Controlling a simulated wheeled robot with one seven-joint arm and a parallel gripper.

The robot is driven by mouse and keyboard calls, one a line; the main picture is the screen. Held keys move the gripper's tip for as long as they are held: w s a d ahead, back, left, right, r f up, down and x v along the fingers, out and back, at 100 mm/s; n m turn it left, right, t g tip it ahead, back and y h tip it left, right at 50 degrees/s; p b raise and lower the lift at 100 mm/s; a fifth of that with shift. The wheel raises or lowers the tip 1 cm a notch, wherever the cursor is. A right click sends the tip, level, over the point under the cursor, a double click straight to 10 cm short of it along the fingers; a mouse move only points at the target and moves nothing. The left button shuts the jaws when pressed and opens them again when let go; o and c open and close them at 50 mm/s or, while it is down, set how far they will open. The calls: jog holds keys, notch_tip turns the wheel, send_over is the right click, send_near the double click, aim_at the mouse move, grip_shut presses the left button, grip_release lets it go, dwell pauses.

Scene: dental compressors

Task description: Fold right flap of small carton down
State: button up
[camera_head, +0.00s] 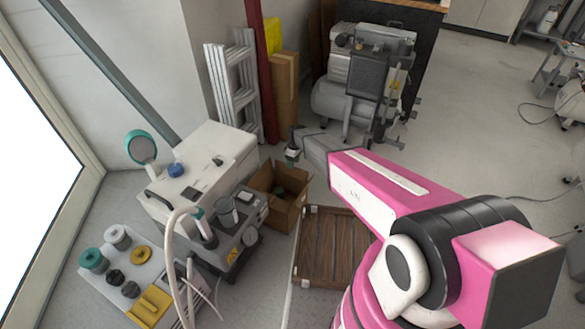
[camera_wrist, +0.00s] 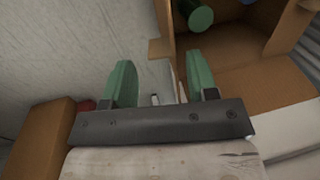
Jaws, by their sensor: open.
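The small carton (camera_head: 291,218) is a brown open-topped box on the floor in the middle of the head view. Its flaps stand up or spread at the rim, and a green item (camera_head: 280,190) lies inside. My gripper (camera_head: 292,153) is above the carton's back edge. In the wrist view my gripper (camera_wrist: 160,82) has its two green fingers spread, with nothing clearly held. There the carton (camera_wrist: 240,85) fills the upper right, with a green cylinder (camera_wrist: 199,16) inside. A thin cardboard edge shows between the fingers, near the right one. I cannot tell which flap it is.
A wooden pallet (camera_head: 332,245) lies right of the carton. A grey machine with a gauge (camera_head: 235,235) and a white cabinet (camera_head: 200,165) stand left. A compressor (camera_head: 365,85), a white ladder (camera_head: 232,90) and tall cardboard (camera_head: 285,95) are behind. Open floor lies right.

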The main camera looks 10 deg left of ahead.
aim_at(291, 172)
jog(key=shift+s+f, duration=0.15)
jog(key=shift+f, duration=0.7)
jog(key=shift+s+f, duration=0.1)
jog(key=shift+f, duration=0.75)
jog(key=c, duration=0.8)
